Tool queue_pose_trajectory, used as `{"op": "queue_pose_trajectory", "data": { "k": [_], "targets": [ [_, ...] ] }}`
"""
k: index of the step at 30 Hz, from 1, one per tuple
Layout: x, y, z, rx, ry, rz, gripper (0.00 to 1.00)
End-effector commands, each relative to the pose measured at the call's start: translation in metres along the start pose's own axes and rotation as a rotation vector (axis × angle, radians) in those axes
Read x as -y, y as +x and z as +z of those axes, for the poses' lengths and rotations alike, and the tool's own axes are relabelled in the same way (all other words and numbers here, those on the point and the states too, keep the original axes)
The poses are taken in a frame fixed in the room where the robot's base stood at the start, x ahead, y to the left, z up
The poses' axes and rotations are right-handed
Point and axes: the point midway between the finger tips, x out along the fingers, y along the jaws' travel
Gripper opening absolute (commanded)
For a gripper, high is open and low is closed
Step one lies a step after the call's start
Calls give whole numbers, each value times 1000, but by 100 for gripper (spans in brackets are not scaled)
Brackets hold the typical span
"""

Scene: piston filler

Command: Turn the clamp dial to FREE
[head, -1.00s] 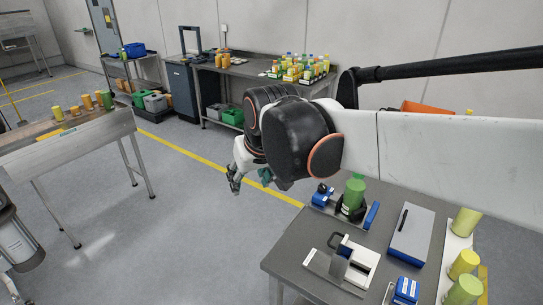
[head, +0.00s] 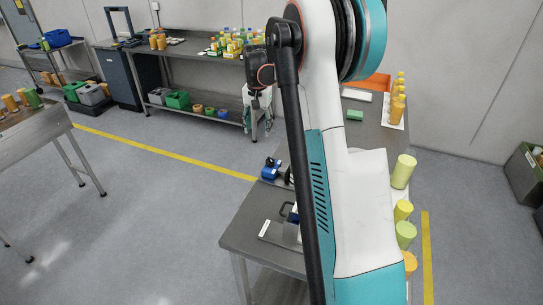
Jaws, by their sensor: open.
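My gripper (head: 258,125) is small in the head view, hanging above and behind the steel bench near its far left edge, and it is open with nothing seen in it. A blue fixture (head: 270,168) stands on the bench below it, apart from the gripper. I cannot make out a clamp dial or its marks.
A long back table (head: 190,55) holds bottles. The floor left of the bench is clear.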

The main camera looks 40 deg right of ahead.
Motion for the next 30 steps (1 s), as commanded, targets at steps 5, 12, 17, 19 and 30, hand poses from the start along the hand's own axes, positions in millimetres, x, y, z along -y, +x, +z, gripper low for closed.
{"op": "queue_pose_trajectory", "data": {
  "k": [5,12,17,19,30],
  "targets": [
    [-17,27,-28,40,91,25,50],
    [-24,42,-36,56,126,35,50],
    [-24,63,-35,55,125,35,50],
    [-24,76,-34,55,125,35,50],
    [-26,146,-30,55,124,34,50]
  ]
}}
